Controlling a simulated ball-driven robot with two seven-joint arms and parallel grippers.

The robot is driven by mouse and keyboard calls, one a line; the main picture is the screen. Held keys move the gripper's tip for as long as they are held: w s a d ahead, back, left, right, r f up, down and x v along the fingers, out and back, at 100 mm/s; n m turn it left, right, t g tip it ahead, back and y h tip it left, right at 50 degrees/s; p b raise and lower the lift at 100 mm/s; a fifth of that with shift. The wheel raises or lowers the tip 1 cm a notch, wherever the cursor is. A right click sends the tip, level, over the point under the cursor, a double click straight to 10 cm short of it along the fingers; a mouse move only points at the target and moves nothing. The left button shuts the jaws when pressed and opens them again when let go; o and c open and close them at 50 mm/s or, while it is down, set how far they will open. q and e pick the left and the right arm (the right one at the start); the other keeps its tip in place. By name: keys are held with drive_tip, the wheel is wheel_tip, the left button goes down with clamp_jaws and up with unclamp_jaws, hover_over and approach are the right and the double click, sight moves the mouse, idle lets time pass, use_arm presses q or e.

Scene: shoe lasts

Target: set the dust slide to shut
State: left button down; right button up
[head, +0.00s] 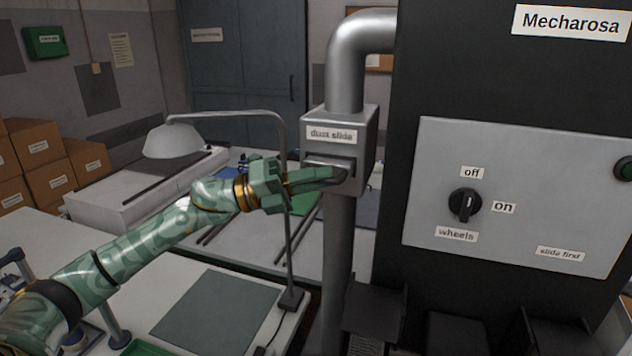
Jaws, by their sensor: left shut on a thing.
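The dust slide (362,125) is a grey metal box on a vertical pipe, with a label reading "dust slide" on its front. My left gripper (338,174) reaches in from the left and is shut on the slide's handle at the lower front of the box. The fingers hide most of the handle and slot, so I cannot tell how far the slide is in or out. My right gripper is not in view.
A black machine (405,200) marked "Mecharosa" stands right, with a grey panel (540,160) bearing a wheels knob (465,205) and a "slide first" label. A lamp (173,141) arches behind my left arm. Benches (185,272) lie below; cardboard boxes (38,143) are stacked left.

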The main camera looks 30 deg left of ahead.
use_arm(q)
drive_tip(key=c, duration=1.8)
unclamp_jaws()
drive_tip(key=shift+w+a, duration=0.1)
drive_tip(key=o, duration=0.3)
drive_tip(key=shift+w, duration=0.1)
drive_tip(key=shift+o, duration=0.2)
drive_tip(key=shift+a+f, duration=0.1)
drive_tip(key=shift+f, duration=0.05)
drive_tip(key=b+v, duration=0.6)
drive_tip(key=v, duration=1)
drive_tip(key=shift+b, duration=0.35)
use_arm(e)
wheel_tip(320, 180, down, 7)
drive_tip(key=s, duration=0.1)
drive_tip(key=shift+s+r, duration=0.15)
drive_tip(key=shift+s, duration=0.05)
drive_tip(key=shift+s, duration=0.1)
